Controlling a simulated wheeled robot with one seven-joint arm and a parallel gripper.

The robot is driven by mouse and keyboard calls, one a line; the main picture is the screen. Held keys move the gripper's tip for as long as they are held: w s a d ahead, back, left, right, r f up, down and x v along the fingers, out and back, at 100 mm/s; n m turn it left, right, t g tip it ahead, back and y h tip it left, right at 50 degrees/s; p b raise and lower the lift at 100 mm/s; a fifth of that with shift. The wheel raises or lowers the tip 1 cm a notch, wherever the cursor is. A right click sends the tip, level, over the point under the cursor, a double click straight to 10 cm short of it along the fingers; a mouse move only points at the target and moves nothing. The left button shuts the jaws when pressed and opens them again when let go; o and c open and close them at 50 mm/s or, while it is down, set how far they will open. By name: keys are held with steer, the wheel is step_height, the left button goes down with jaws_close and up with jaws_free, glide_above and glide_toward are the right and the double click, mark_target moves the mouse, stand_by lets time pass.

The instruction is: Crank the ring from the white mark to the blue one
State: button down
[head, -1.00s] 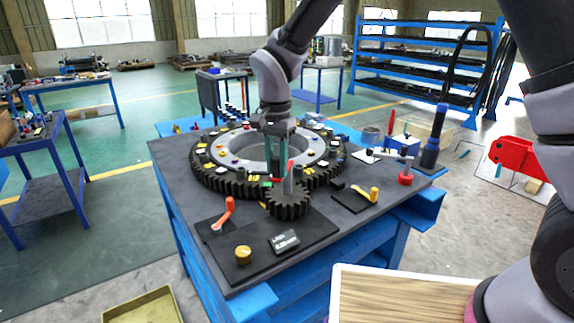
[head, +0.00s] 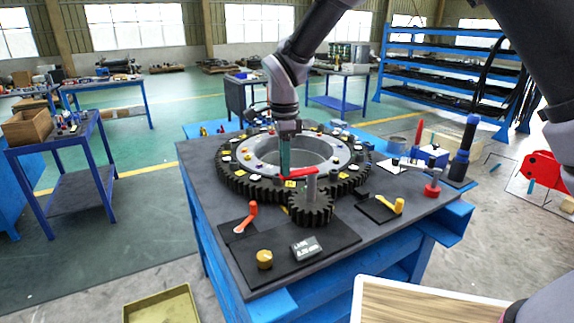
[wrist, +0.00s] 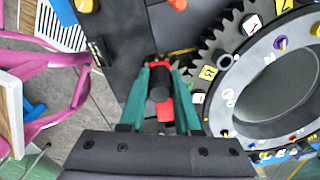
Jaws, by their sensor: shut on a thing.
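The large dark toothed ring (head: 232,182) lies flat on the bench, with a grey inner band and several coloured tags and knobs. A small dark pinion (head: 311,210) with an upright post meets its near edge. A red crank arm (head: 303,172) reaches left from the post. My gripper (head: 285,172) points down with teal fingers at the arm's left end. In the wrist view my gripper (wrist: 160,82) is shut on the dark crank handle (wrist: 158,90), with red beneath it. The ring (wrist: 222,115) shows at right there. I cannot tell the white and blue marks apart from other tags.
On the bench's near side are an orange lever (head: 248,218), a yellow knob (head: 265,259), a small display box (head: 307,248) and a yellow-handled lever (head: 384,206). A blue-black cylinder (head: 462,150) stands at right. A yellow tray (head: 160,305) is below.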

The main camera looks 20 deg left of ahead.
steer(key=shift+w+a, duration=0.15)
steer(key=shift+w, duration=0.1)
stand_by(0.3)
steer(key=c, duration=0.6)
jaws_free()
step_height(320, 180, up, 11)
steer(key=shift+f, duration=0.1)
